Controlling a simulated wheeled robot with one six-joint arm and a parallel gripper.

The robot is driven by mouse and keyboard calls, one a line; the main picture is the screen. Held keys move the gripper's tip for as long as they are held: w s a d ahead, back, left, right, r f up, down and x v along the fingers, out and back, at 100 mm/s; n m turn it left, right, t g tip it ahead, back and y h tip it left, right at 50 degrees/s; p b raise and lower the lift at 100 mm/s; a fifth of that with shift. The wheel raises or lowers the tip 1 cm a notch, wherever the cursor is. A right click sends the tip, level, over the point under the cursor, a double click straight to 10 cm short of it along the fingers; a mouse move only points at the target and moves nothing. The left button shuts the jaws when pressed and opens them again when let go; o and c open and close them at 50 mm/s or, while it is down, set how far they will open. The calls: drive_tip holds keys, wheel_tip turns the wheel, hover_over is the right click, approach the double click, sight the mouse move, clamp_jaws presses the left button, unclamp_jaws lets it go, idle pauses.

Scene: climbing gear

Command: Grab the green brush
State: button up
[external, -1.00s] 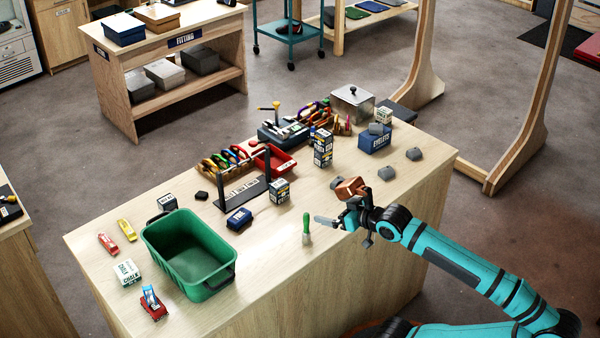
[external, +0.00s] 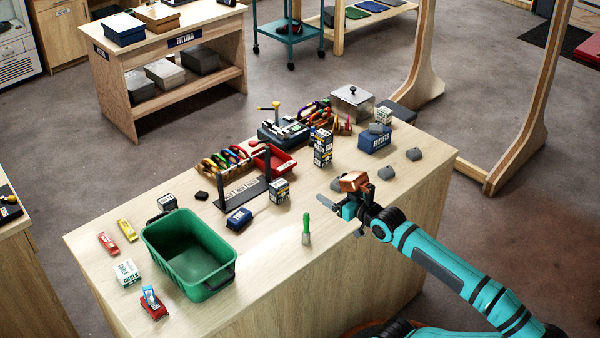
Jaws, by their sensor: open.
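The green brush (external: 306,228) has a green handle and a pale bristle end. It is on the wooden worktable (external: 275,300) near its front edge, to the right of the green bin, with its bristle end toward the front edge. My gripper (external: 336,206) is over the table to the right of the brush and a little farther back. It is open and apart from the brush. A copper-brown block-like thing (external: 354,181) shows right at the gripper; I cannot tell whether it is part of it or behind it.
The green bin (external: 152,236) stands at the left. A blue box (external: 239,217) and a small carton (external: 279,191) lie behind the brush. A black stand (external: 218,190), a red tray (external: 284,170) and grey holds (external: 386,173) are farther back. Table around the brush is clear.

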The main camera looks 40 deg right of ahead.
drive_tip(key=c, duration=0.7)
drive_tip(key=shift+o, duration=0.2)
drive_tip(key=shift+w, duration=0.1)
drive_tip(key=n+g+y, duration=0.2)
drive_tip(key=n+g, duration=0.4)
drive_tip(key=g, duration=0.8)
approach(308, 214)
drive_tip(key=shift+g, duration=0.3)
drive_tip(key=x, duration=0.8)
drive_tip(key=shift+w+r, duration=0.1)
drive_tip(key=shift+w, duration=0.15)
drive_tip(key=shift+x, duration=2.6)
